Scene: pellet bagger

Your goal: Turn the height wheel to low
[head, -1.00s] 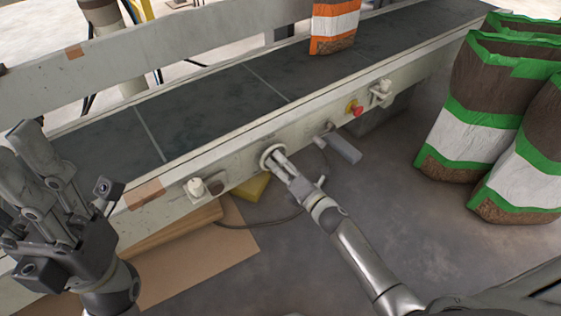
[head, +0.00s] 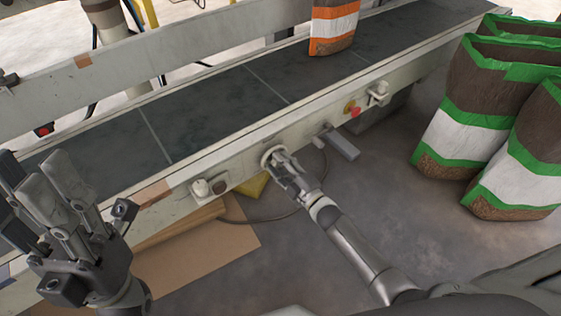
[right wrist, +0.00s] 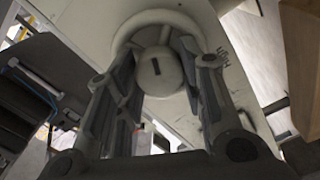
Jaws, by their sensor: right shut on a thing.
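The height wheel (right wrist: 160,72) is a pale round knob with a dark slot-like mark, set in a round collar on the conveyor's side. In the right wrist view the mark stands nearly upright, tilted slightly. My right gripper (right wrist: 155,85) is shut on the wheel, with one finger on each side. In the head view my right gripper (head: 279,164) reaches the conveyor's side and mostly hides the wheel. My left gripper (head: 85,195) is open and empty at the lower left, apart from the conveyor.
The conveyor belt (head: 215,110) carries an orange-and-white bag (head: 334,28). A red button (head: 355,112) and a grey lever (head: 340,145) are right of the wheel; a pale knob (head: 200,188) is left. Green-and-white bags (head: 465,125) stand at right. Cardboard (head: 200,255) lies below.

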